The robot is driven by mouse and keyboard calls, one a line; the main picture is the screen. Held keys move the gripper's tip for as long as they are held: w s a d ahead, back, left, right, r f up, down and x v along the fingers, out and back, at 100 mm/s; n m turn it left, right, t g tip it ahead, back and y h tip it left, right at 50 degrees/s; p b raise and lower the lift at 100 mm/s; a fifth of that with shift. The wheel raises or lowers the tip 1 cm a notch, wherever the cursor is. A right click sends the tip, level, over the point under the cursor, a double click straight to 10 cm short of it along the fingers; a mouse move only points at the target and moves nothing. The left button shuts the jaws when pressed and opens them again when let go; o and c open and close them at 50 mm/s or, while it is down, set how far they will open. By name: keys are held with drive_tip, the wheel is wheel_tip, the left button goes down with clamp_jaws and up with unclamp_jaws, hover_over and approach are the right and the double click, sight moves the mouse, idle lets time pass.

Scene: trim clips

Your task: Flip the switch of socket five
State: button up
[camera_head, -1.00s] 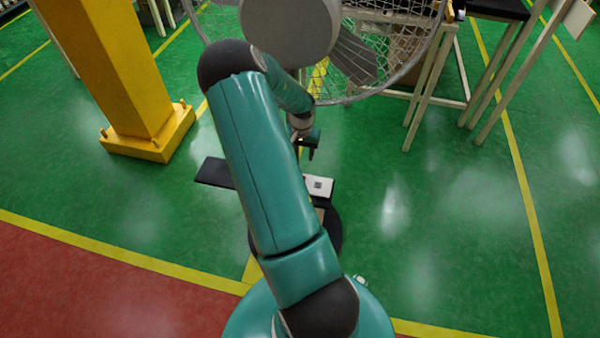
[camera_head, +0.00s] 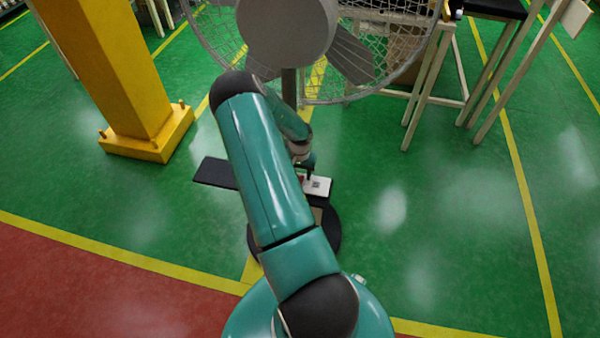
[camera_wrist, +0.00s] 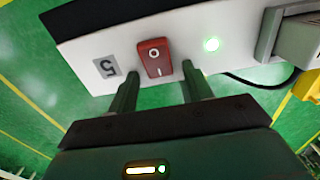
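The white socket strip (camera_wrist: 190,28) fills the top of the wrist view.
A grey plug (camera_wrist: 296,40) sits at the strip's right end, with a black cable (camera_wrist: 256,84) nearby. A large caged fan (camera_head: 385,75) stands behind my arm. A yellow pillar (camera_head: 118,70) stands at the left. Green floor at right is open.

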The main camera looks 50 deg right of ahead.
drive_tip(key=c, duration=0.9)
drive_tip(key=shift+s+a+t+h, duration=0.2)
drive_tip(key=shift+a+t+h, duration=0.15)
drive_tip(key=shift+h, duration=0.6)
drive_tip(key=shift+s+a+t+h, duration=0.2)
drive_tip(key=shift+t+h, duration=0.15)
drive_tip(key=shift+h, duration=0.6)
drive_tip(key=shift+a+r+h, duration=0.1)
drive_tip(key=shift+r+h, duration=0.05)
drive_tip(key=shift+h, duration=0.15)
drive_tip(key=shift+w+t, duration=0.1)
drive_tip(key=shift+t, duration=0.2)
drive_tip(key=o, duration=1)
drive_tip(key=shift+r, duration=0.1)
drive_tip(key=shift+r, duration=0.1)
